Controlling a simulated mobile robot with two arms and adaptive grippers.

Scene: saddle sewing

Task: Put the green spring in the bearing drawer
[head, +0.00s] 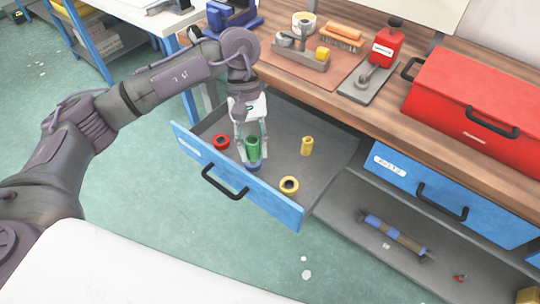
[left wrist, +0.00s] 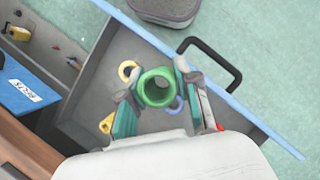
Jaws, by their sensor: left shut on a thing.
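The green spring (head: 253,147) is held upright between the fingers of my left gripper (head: 251,150). In the left wrist view the green spring (left wrist: 157,88) shows as a ring between the two fingers. My left gripper is shut on it, inside the open drawer (head: 335,158), close above its floor near the front panel. I cannot tell whether the spring touches the floor. The blue drawer front bears a label that I cannot read clearly. A blue ring (head: 254,167) lies just below the spring, partly hidden. My right gripper is out of view.
A shut blue drawer (head: 400,182) is to the right. A red toolbox (head: 475,90) stands on the wooden bench.

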